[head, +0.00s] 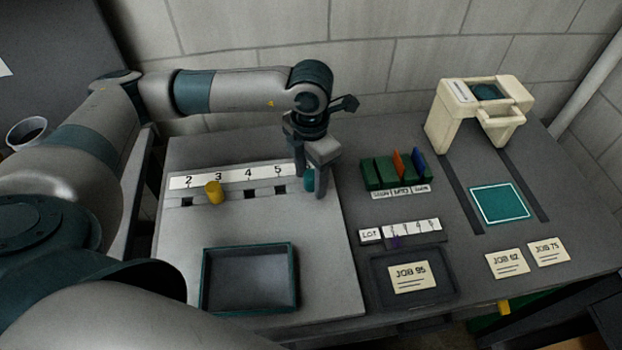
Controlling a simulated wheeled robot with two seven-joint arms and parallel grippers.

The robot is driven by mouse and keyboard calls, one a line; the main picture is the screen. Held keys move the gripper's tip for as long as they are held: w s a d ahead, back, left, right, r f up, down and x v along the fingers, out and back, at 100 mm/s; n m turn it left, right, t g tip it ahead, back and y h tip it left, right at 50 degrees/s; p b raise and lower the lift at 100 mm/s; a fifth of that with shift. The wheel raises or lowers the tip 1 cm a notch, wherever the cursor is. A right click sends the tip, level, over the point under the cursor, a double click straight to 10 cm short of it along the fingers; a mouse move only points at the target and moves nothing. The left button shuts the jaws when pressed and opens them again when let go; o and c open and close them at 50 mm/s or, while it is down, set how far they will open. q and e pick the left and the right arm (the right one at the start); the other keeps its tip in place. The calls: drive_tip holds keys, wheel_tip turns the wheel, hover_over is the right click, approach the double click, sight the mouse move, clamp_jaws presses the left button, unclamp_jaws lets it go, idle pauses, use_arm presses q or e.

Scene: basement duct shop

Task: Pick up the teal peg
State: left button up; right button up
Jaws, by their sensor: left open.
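The teal peg (309,180) stands near the right end of the numbered strip, just right of the 5 label. My left gripper (315,188) points down over it, open, with its fingers around or right beside the peg. The fingers hide part of the peg, and I cannot tell whether they touch it. My right gripper does not show.
A yellow peg (214,192) stands by the 3 label on the numbered strip (232,175). A dark tray (250,278) lies in front. To the right are a green card rack (380,174), job cards (507,263) and a cream press-like stand (440,125).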

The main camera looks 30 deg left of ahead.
sight(313, 175)
use_arm(q)
drive_tip(key=shift+c, duration=0.6)
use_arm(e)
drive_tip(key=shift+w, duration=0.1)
use_arm(q)
drive_tip(key=c, duration=1)
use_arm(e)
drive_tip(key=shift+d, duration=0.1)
use_arm(q)
drive_tip(key=shift+r, duration=0.15)
